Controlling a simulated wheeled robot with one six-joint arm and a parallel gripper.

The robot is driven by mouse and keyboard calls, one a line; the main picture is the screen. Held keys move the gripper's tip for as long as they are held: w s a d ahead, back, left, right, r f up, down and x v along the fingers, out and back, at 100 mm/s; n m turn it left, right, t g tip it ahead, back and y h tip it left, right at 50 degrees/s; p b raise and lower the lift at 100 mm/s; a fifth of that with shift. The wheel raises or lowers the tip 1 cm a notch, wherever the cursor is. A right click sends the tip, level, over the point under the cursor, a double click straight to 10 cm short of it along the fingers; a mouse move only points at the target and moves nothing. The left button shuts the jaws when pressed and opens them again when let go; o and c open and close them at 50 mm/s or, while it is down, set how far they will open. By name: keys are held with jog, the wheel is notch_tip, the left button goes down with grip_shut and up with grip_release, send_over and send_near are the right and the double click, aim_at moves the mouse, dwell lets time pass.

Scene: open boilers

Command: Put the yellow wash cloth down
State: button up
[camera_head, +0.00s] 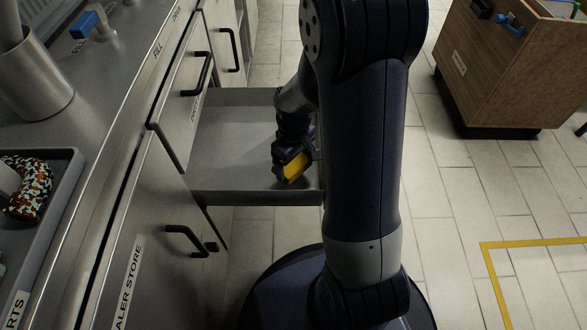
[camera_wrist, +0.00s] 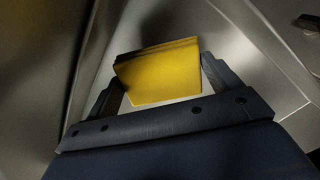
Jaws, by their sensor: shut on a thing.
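The yellow wash cloth (camera_head: 294,166) is a small folded block held in my gripper (camera_head: 287,170). In the wrist view the cloth (camera_wrist: 160,75) sits between the two fingers of my gripper (camera_wrist: 160,82), which are shut on it. In the head view, the gripper and cloth are over an open grey drawer (camera_head: 225,180), toward its right side. The drawer floor looks bare where it shows. My arm hides part of the drawer's right side. I cannot tell how far the cloth is above the drawer floor.
A steel counter (camera_head: 110,120) with cabinets runs along the left. It bears a metal container (camera_head: 35,85), a blue-topped item (camera_head: 84,25) and a dark tray (camera_head: 72,180) holding a patterned curved object (camera_head: 30,190). A wooden cart (camera_head: 505,75) stands at upper right. Tiled floor is clear at right.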

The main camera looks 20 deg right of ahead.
aim_at(294, 164)
jog(key=shift+f+b, duration=0.4)
jog(key=shift+f, duration=1.1)
jog(key=shift+f, duration=0.1)
jog(key=o, duration=1.1)
jog(key=shift+c, duration=0.2)
notch_tip(294, 164, up, 12)
jog(key=p, duration=0.4)
jog(key=shift+f+b, duration=1.25)
jog(key=shift+f, duration=2.8)
